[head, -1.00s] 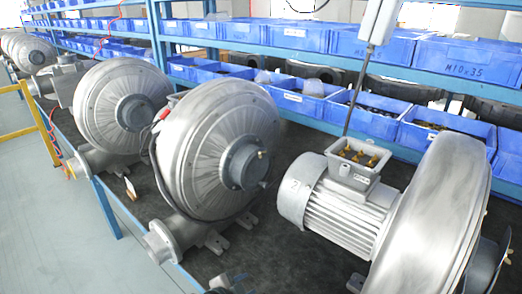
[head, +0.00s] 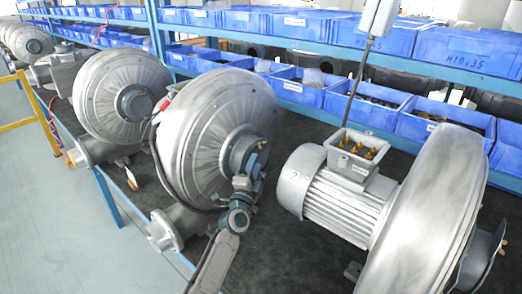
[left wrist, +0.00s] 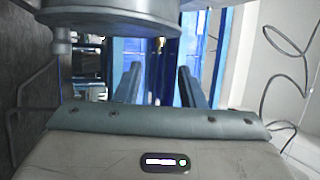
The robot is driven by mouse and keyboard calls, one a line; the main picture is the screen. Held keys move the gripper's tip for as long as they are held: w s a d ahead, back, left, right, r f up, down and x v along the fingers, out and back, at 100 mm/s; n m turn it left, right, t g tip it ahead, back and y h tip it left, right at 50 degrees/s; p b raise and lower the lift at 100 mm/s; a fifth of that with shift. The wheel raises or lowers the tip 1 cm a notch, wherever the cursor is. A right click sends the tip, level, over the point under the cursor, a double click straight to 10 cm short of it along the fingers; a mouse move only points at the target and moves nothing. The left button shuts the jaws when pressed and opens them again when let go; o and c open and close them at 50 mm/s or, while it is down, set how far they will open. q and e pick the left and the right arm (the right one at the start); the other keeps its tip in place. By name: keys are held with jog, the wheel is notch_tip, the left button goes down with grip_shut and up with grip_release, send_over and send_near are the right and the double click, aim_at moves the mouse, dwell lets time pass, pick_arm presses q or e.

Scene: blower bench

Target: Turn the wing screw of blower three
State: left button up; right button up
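The middle blower (head: 205,135), a round ribbed grey housing, has a protruding hub (head: 243,153) facing right. A small brass-coloured spot, possibly the wing screw, shows faintly at the hub's right side. My left gripper (head: 248,184) is just below the hub, its arm rising from the bottom edge. In the left wrist view its two fingers (left wrist: 158,85) stand apart with nothing gripped between them. A rounded grey metal part (left wrist: 110,14) hangs above them, with a small knob at its left. The right gripper is not in view.
A motor blower (head: 335,195) marked 2 stands at right, brass terminals in its open box. Another blower (head: 120,98) stands at left. Blue bins (head: 370,103) line the rack behind. Open floor (head: 60,230) lies beyond the bench's left edge.

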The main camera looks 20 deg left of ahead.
aim_at(261, 148)
pick_arm(q)
jog(key=shift+b+x, duration=0.6)
jog(key=shift+x, duration=3.05)
jog(key=shift+f, duration=0.1)
jog(key=shift+c, duration=0.5)
grip_shut()
